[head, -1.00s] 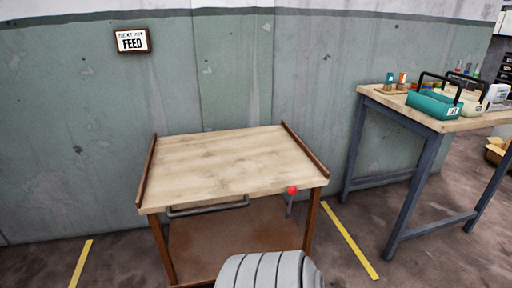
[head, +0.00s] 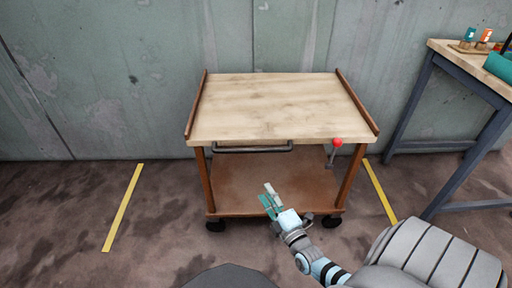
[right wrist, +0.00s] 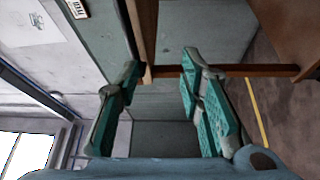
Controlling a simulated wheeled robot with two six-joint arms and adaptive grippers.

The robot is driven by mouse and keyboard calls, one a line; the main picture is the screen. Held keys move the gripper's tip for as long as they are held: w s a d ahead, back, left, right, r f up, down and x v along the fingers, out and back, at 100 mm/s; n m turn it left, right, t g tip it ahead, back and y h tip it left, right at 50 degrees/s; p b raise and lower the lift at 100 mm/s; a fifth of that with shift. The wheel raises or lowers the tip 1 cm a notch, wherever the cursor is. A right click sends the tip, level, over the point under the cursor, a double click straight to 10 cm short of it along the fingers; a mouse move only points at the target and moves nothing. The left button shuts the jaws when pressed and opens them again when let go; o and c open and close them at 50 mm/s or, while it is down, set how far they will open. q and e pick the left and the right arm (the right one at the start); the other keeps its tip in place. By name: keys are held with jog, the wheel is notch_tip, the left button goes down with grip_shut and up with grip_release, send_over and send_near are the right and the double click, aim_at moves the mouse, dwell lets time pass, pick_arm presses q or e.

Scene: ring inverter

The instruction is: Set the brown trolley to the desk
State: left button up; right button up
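The brown trolley (head: 270,105) stands against the wall in the head view, with a pale wooden top, brown side rails, a brown lower shelf (head: 255,185) and black wheels. A grey handle bar (head: 252,149) runs under its front edge. A lever with a red knob (head: 337,142) is at its front right. My right gripper (head: 269,196) is in front of the lower shelf, below the handle, and appears empty. In the right wrist view its teal-padded fingers (right wrist: 155,95) are spread apart, with brown trolley parts beyond them. My left gripper is not in view.
The desk (head: 470,70) with grey legs stands at the right, cut off by the frame, with small bottles and a teal tray on it. Yellow floor lines (head: 123,208) lie on both sides of the trolley. The floor in front is clear.

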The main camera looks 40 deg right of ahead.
jog(key=n+t, duration=0.1)
send_near(253, 151)
jog(key=shift+h, duration=0.4)
jog(key=b+x, duration=0.2)
jog(key=x, duration=0.1)
jog(key=b+x, duration=0.2)
jog(key=x, duration=0.1)
jog(key=f+b+x, duration=0.1)
jog(key=b+x, duration=0.1)
jog(key=x, duration=0.2)
jog(key=shift+w+a, duration=0.1)
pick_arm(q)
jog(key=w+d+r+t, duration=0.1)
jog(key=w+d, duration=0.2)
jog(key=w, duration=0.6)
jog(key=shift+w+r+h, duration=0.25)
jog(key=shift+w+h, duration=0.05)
pick_arm(e)
jog(key=shift+w+r, duration=0.2)
jog(key=shift+w, duration=0.05)
jog(key=shift+c, duration=0.5)
grip_shut()
